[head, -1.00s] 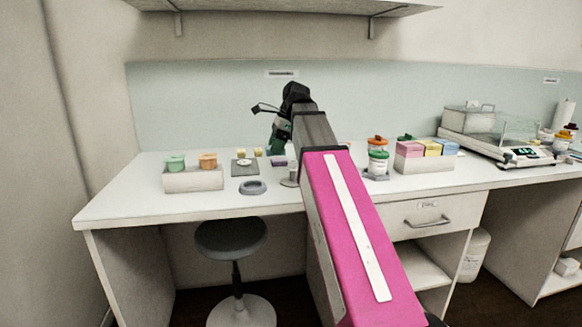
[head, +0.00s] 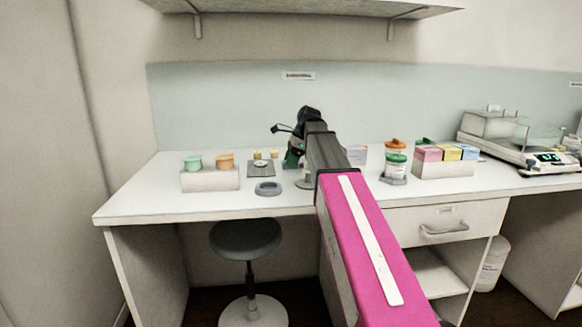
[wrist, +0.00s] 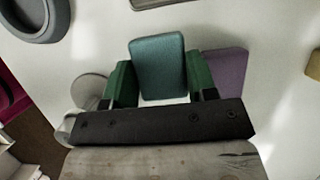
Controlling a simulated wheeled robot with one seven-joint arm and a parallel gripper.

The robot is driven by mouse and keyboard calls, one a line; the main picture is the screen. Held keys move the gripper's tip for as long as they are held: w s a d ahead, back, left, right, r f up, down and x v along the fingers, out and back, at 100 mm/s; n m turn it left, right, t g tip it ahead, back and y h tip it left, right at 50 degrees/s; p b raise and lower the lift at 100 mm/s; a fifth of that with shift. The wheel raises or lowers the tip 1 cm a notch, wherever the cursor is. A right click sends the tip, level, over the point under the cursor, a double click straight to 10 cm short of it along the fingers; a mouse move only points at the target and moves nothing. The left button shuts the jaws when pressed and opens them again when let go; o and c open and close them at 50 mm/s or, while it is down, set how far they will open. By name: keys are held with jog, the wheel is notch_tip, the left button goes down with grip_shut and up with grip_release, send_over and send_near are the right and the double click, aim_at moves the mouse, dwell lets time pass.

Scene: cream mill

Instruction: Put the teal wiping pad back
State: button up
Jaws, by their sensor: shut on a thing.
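The teal wiping pad (wrist: 158,66) is held between the two green fingers of my gripper (wrist: 158,78) in the wrist view. A purple pad (wrist: 228,72) lies on the white bench top just right of the right finger, partly covered by it. In the head view my gripper (head: 293,157) is low over the bench, right of the small dark tray (head: 261,169). The teal pad cannot be made out clearly there. Whether the pad touches the bench is not clear.
A grey ring (head: 268,188) lies near the bench's front edge. A rack with green and orange lidded tubs (head: 210,180) stands left. Stacked jars (head: 396,160) and a box of coloured blocks (head: 445,170) stand right. A stool (head: 246,238) is below the front edge.

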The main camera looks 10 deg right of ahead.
jog(key=shift+f, duration=1.15)
jog(key=shift+f, duration=0.1)
jog(key=o, duration=0.6)
jog(key=shift+c, duration=0.2)
